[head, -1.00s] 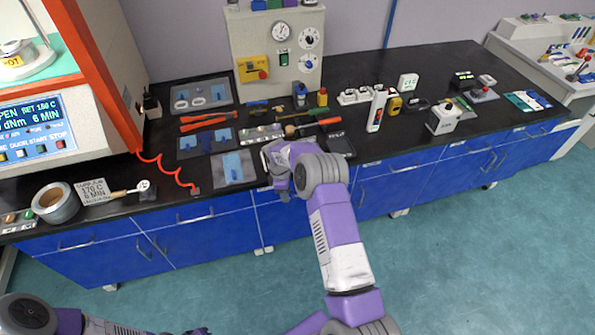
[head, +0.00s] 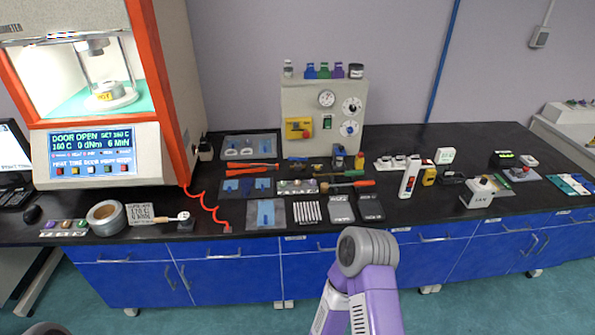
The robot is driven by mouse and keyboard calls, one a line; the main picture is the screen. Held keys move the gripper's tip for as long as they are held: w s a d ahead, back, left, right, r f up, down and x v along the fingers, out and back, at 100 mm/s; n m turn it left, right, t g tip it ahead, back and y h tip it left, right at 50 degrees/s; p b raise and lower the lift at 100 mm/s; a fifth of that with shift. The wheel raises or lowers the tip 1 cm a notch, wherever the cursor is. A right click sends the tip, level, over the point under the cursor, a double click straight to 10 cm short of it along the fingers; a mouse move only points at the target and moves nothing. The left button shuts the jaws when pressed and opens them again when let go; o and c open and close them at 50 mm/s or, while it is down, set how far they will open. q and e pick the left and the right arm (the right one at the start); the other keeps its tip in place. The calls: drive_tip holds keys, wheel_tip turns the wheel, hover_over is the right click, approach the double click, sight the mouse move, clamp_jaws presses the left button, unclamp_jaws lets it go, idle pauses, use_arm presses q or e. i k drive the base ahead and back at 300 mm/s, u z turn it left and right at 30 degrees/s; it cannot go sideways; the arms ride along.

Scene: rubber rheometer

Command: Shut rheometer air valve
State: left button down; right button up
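The rheometer (head: 102,160) stands at the left with an orange-red frame, and its screen (head: 92,140) reads "DOOR OPEN". A small dark fitting with a pale top (head: 205,149) sits beside the rheometer's right side. I cannot tell for sure which part is the air valve, or its handle position. My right arm rises at the bottom centre, but its gripper does not show. My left gripper is out of view.
A beige panel (head: 293,98) with gauges and a yellow box with a red knob (head: 298,128) stands at the back. Tools, trays and plates crowd the bench middle. A tape roll (head: 107,216) and a sign (head: 146,212) lie left of the hose.

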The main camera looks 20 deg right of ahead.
sight(289, 158)
drive_tip(key=z, duration=1.15)
drive_tip(key=i, duration=0.95)
drive_tip(key=u, duration=0.2)
